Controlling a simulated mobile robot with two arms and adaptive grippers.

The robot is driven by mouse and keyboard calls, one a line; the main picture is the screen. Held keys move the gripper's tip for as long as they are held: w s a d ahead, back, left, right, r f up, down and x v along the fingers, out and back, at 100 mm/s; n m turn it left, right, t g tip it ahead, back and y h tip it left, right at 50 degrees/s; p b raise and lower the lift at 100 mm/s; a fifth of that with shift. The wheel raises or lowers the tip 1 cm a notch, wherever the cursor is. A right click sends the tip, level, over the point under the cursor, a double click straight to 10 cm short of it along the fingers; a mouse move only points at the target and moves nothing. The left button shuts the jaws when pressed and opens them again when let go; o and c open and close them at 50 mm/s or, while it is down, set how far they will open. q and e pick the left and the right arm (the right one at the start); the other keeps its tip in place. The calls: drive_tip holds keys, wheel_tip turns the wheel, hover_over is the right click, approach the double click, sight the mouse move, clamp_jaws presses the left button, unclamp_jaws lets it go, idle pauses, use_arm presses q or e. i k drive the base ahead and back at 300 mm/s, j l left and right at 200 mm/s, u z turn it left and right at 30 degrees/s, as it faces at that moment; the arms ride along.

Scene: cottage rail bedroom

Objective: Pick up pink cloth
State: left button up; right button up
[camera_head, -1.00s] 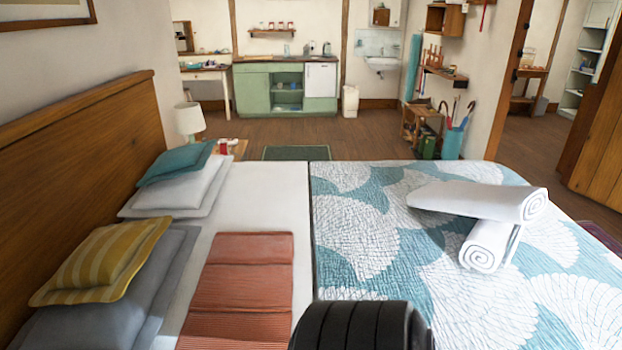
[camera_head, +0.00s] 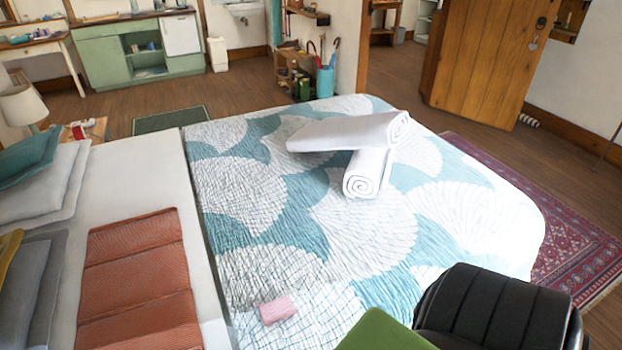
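A small pink cloth (camera_head: 278,309), folded into a flat rectangle, lies on the near part of the teal and white patterned quilt (camera_head: 262,272) on the bed. It is near the bottom of the head view, right of the folded orange blanket. Nothing covers it. Neither of my grippers shows in the head view, so I see nothing touching the cloth.
An orange blanket (camera_head: 138,277) lies on the white sheet. Two rolled white towels (camera_head: 350,133) lie on the quilt's far side. A black padded object (camera_head: 497,312) and a green surface (camera_head: 384,330) fill the bottom right. A red rug (camera_head: 572,252) lies right of the bed.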

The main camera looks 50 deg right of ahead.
sight(281, 308)
drive_tip(key=z, duration=1.15)
drive_tip(key=u, duration=2.3)
drive_tip(key=z, duration=2.3)
